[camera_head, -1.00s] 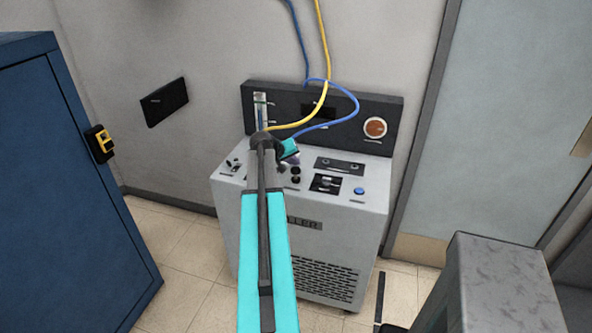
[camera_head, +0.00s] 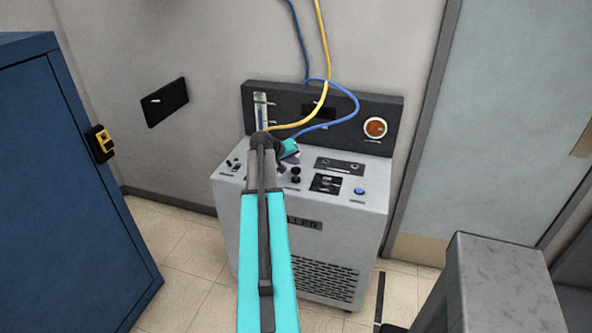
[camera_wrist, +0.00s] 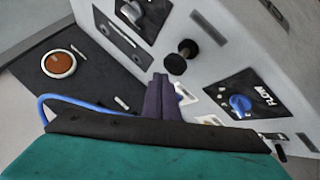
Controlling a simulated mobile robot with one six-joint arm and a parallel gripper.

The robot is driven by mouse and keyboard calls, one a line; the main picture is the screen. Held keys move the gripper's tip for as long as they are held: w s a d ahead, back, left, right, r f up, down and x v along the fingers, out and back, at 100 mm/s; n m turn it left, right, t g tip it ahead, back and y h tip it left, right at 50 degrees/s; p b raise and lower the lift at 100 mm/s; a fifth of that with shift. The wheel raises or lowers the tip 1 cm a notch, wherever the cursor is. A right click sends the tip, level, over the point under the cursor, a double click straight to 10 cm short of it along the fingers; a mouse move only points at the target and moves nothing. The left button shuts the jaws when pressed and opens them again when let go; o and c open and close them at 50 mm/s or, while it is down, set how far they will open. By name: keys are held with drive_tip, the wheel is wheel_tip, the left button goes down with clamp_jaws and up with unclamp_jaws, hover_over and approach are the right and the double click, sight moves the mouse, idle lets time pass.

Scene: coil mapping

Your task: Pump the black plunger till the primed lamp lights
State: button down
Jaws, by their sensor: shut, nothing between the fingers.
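The black plunger (camera_wrist: 181,57) sticks out of the cabinet's pale top in the wrist view, with a round knob on a short stem. In the head view it shows as a small black knob (camera_head: 296,171) just past my gripper. My gripper (camera_wrist: 164,82) has its dark purple fingers closed together and empty. Their tips are close to the plunger and seem apart from it. In the head view my gripper (camera_head: 292,156) is partly hidden by my arm. A round amber lamp (camera_head: 375,128) sits on the dark back panel; it looks dull orange-brown. I cannot read its label.
The chiller cabinet (camera_head: 350,230) stands against the wall. Yellow (camera_head: 323,45) and blue hoses hang behind my gripper. A blue cabinet (camera_head: 70,190) stands left.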

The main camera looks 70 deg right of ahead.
sight(296, 169)
drive_tip(key=shift+f+b, duration=1.6)
drive_tip(key=shift+f, duration=0.35)
idle(2.9)
drive_tip(key=shift+r, duration=0.15)
drive_tip(key=shift+r+p, duration=0.75)
drive_tip(key=shift+r, duration=1.05)
drive_tip(key=shift+r, duration=0.15)
drive_tip(key=shift+r+p, duration=1)
drive_tip(key=shift+r, duration=1.35)
